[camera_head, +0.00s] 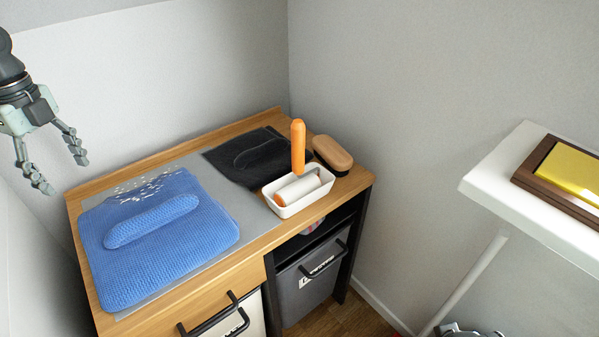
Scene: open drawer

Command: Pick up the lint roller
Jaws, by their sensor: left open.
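The lint roller has an orange handle (298,148) that stands up and a white roll (298,189) that lies in a small white tray (304,203). The tray sits on the wooden cabinet top, right of its middle. My left gripper (62,172) is at the upper left, with its fingers apart and pointing down. It is empty, in front of the wall, and well to the left of the lint roller. My right gripper does not show clearly in the view.
A blue knitted sweater (170,252) lies on a grey mat (251,216). A folded black cloth (238,160) and a wooden brush (333,152) are beside the tray. A white shelf (497,182) with a yellow-topped box (568,172) stands right. Black handles (213,318) stick out in front.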

